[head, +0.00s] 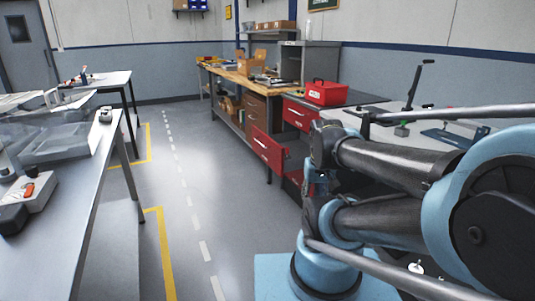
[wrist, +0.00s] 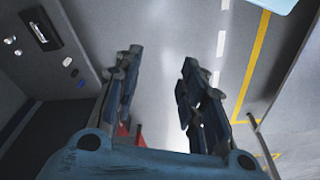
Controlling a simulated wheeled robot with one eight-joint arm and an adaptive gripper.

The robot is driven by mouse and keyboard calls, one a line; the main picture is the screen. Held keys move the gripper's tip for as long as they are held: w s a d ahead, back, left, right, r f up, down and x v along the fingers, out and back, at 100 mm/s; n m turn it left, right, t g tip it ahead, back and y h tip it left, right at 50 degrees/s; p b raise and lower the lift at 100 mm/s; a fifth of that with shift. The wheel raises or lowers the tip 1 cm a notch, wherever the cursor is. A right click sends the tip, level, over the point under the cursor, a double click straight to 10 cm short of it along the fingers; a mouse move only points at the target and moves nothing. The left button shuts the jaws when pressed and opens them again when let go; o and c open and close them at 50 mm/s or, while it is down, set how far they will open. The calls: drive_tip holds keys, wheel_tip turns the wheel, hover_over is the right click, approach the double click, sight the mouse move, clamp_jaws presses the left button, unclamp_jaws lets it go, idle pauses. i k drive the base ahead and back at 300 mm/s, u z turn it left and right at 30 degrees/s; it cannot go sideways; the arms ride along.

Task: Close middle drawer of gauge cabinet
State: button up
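The gauge cabinet stands right of centre in the head view, with red drawer fronts. Its middle drawer (head: 267,149) is pulled out into the aisle, with a pale handle on its front. The upper red drawer (head: 299,115) sits farther back, under the worktop. My arm hides the cabinet's lower right part. In the wrist view my gripper (wrist: 162,58) is open, its two dark fingers apart with bare floor between them. A small red piece (wrist: 122,131) shows by the base of the left finger; I cannot tell whether it is the drawer. No contact with the drawer is visible.
A red toolbox (head: 326,92) stands on the cabinet's top. A long wooden workbench (head: 245,80) runs behind it. A grey table (head: 90,165) with clear bins is at left. The aisle floor (head: 185,170) between is clear. A dark panel (wrist: 45,50) flanks my gripper at left.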

sight(272, 149)
drive_tip(key=u, duration=0.05)
drive_tip(key=k, duration=0.6)
drive_tip(key=u, duration=0.45)
drive_tip(key=i, duration=1.55)
drive_tip(key=z, duration=0.35)
